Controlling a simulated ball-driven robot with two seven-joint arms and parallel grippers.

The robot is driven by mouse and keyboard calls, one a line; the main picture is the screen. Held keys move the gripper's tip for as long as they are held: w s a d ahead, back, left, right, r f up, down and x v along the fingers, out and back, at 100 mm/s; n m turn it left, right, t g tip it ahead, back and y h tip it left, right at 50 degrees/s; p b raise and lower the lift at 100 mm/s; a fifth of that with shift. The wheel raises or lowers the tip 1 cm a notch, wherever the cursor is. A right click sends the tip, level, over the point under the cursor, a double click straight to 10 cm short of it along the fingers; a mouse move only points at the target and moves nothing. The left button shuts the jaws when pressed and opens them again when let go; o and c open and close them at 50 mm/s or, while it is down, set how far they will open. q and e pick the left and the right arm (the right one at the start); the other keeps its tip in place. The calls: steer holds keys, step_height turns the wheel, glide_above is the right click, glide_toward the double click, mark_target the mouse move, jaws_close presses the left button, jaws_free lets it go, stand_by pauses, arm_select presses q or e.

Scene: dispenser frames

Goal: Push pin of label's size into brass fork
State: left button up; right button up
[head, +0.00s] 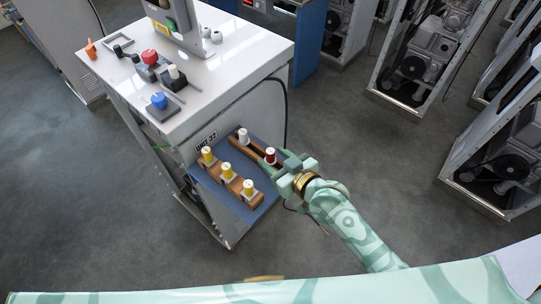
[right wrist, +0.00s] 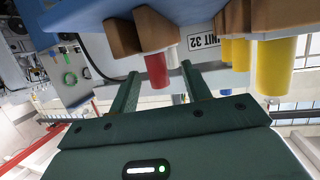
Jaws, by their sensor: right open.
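A red pin (head: 270,155) with a white top stands at the near end of a brown two-railed holder (head: 262,146) on a blue panel. I cannot tell for sure whether this holder is the brass fork. A white pin (head: 243,135) stands at its far end. Three yellow pins (head: 227,171) stand in a row on another brown holder. My right gripper (head: 277,161) is open at the red pin. In the right wrist view the red pin (right wrist: 157,70) shows between the fingers (right wrist: 160,75), apparently not gripped. No size label is readable. My left gripper is out of view.
A "UNIT 32" plate (head: 203,141) is on the grey cabinet (head: 215,65) above the panel. Red (head: 149,57) and blue (head: 159,101) knobs stand on its top. Open machine frames (head: 425,60) stand to the right. The grey floor (head: 355,150) between is clear.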

mark_target(267, 152)
steer(key=x, duration=0.4)
steer(key=shift+w+f, duration=0.15)
steer(key=shift+w, duration=0.2)
steer(key=shift+s, duration=0.1)
steer(key=c, duration=0.4)
jaws_close()
